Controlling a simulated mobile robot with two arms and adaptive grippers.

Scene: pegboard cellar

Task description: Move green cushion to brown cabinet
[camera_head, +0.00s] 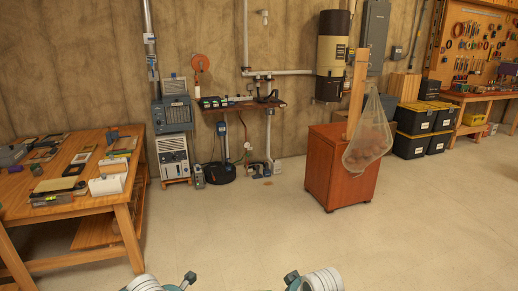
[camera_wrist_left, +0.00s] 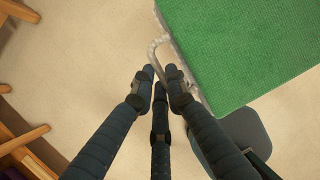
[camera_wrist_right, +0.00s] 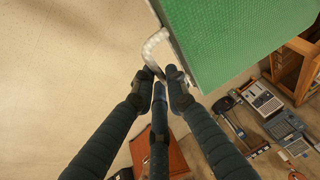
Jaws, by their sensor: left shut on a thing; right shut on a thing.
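The green cushion (camera_wrist_left: 250,45) fills the upper right of the left wrist view, and it also shows in the right wrist view (camera_wrist_right: 230,35). A pale curved handle runs along its edge in both. My left gripper (camera_wrist_left: 160,78) is shut on one handle, and my right gripper (camera_wrist_right: 160,76) is shut on another. The cushion is out of the head view, where only bits of my arms show at the bottom edge. The brown cabinet (camera_head: 322,170) stands on the floor right of centre, apart from my grippers.
A wooden workbench (camera_head: 100,200) with several items stands at the left. Black and yellow crates (camera_head: 412,145) and another bench (camera_head: 475,100) are at the right. Wall equipment (camera_head: 172,115) lines the back. The floor (camera_head: 240,235) between me and the cabinet is clear.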

